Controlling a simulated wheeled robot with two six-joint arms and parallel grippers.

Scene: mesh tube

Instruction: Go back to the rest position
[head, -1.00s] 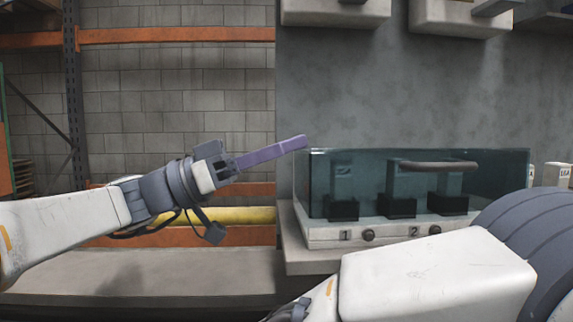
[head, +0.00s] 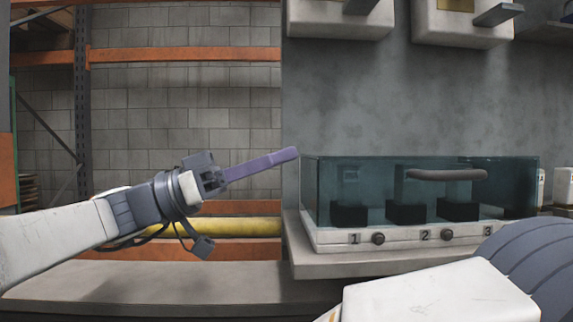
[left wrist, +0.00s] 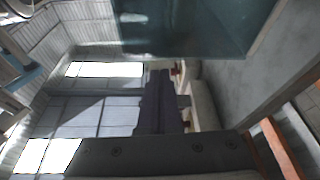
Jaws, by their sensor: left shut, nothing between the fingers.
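My left gripper (head: 289,156) is shut, its long purple fingers together with nothing between them. It points right and slightly up in the head view, its tips just left of the tinted clear case (head: 330,180) in the picture. I cannot tell how far it is from the case in depth. In the left wrist view the shut gripper (left wrist: 161,75) shows dark, with a glassy tinted surface beyond it. My right arm crosses the lower right of the head view, and its gripper is out of view.
The case has a handle (head: 446,175) and stands on a white numbered base (head: 400,237) with knobs, on a grey counter (head: 315,263). A grey ledge (head: 180,282) lies below the left arm. Orange racking (head: 185,54) and a yellow bar (head: 240,227) are behind it.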

